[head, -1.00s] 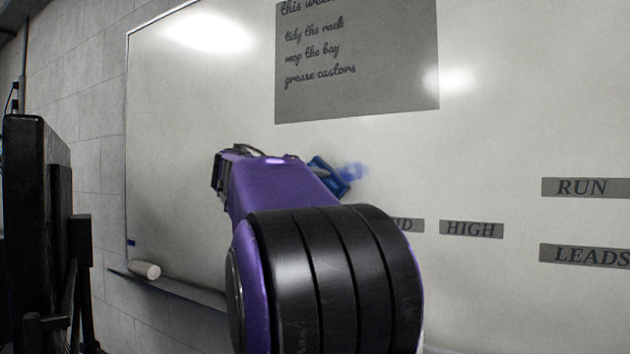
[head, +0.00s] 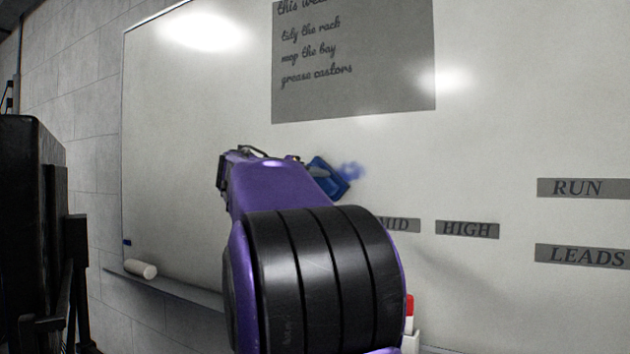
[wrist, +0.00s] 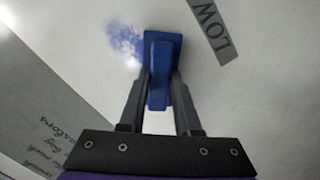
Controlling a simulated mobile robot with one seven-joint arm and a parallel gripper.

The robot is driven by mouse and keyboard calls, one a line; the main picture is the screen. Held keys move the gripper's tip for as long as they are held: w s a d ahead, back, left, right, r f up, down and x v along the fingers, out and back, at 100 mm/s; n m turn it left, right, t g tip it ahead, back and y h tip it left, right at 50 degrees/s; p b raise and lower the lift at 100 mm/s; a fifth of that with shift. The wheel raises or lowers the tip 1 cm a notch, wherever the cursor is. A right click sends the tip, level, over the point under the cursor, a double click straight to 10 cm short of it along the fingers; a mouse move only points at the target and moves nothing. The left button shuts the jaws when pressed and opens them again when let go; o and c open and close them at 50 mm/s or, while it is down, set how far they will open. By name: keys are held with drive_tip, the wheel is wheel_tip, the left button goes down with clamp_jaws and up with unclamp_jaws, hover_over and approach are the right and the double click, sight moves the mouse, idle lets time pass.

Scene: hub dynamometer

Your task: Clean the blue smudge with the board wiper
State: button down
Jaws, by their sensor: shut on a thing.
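The blue smudge (head: 353,171) is a small hazy patch on the whiteboard, and it also shows in the wrist view (wrist: 126,42). The board wiper (wrist: 160,68) is blue, with a raised grip and a flat pad. My gripper (wrist: 160,85) is shut on its grip. In the head view the wiper (head: 329,180) shows tilted just left of the smudge, partly hidden by my arm. In the wrist view the pad lies beside the smudge and overlaps its edge. I cannot tell whether the pad touches the board.
The whiteboard (head: 480,150) carries a grey note (head: 354,60) and labels HIGH (head: 467,229), RUN (head: 584,188), LEADS (head: 583,256) and LOW (wrist: 208,22). A white cylinder (head: 140,268) lies on the tray (head: 185,290). A red-capped item (head: 409,306) is lower right of my arm. A dark panel (head: 28,220) stands left.

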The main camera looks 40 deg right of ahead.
drive_tip(key=shift+s+d+f+b, duration=0.1)
drive_tip(key=shift+s+d+b, duration=0.1)
drive_tip(key=shift+s+b, duration=0.25)
drive_tip(key=shift+s+d+f+b, duration=0.15)
drive_tip(key=shift+s+b, duration=0.15)
drive_tip(key=shift+s, duration=0.2)
drive_tip(key=shift+s+d+r, duration=0.15)
drive_tip(key=shift+s, duration=0.25)
drive_tip(key=shift+s+d+r, duration=0.1)
drive_tip(key=shift+s, duration=0.25)
drive_tip(key=s+d, duration=0.1)
drive_tip(key=s, duration=0.1)
drive_tip(key=s+d, duration=0.1)
drive_tip(key=s, duration=0.1)
drive_tip(key=s+d, duration=0.1)
drive_tip(key=s, duration=0.1)
drive_tip(key=shift+s, duration=0.2)
drive_tip(key=shift+w+a, duration=0.1)
